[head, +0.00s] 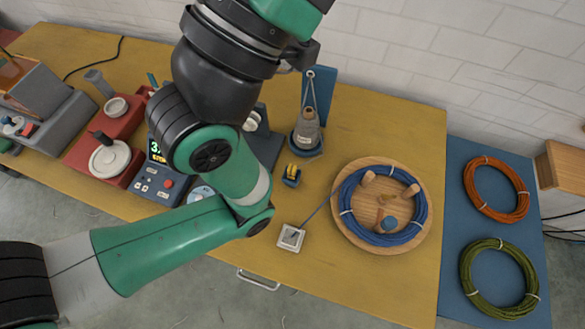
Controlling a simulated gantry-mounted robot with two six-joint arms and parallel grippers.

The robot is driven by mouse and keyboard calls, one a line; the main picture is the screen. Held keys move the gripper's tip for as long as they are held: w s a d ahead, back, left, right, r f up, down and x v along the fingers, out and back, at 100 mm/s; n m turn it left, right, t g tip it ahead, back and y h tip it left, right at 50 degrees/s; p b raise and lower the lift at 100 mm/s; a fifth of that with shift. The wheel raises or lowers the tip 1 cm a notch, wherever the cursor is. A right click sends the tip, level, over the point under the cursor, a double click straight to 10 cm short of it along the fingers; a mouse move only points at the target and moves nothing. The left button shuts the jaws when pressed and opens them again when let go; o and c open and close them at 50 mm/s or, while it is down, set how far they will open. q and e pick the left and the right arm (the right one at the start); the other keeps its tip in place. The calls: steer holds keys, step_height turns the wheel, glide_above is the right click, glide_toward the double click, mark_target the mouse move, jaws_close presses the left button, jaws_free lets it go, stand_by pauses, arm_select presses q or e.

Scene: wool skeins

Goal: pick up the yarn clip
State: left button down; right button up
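A small yellow and dark piece, which may be the yarn clip (293,170), sits in a little blue holder (291,182) on the yellow table, near the middle. It is too small to make out clearly. A blue skein (347,219) lies on a round wooden board (426,222) with pegs. Its loose strand runs left to a small pale square block (289,238) near the front edge. A green and black arm of mine crosses the left and top of the view, left of the yellow piece. Neither of my grippers shows.
A cone of grey yarn (307,135) on a blue stand is behind the yellow piece. A small display device (156,183) and red machine (104,148) stand left. Orange (470,190) and olive (468,283) skeins lie on a blue panel (453,165) at right.

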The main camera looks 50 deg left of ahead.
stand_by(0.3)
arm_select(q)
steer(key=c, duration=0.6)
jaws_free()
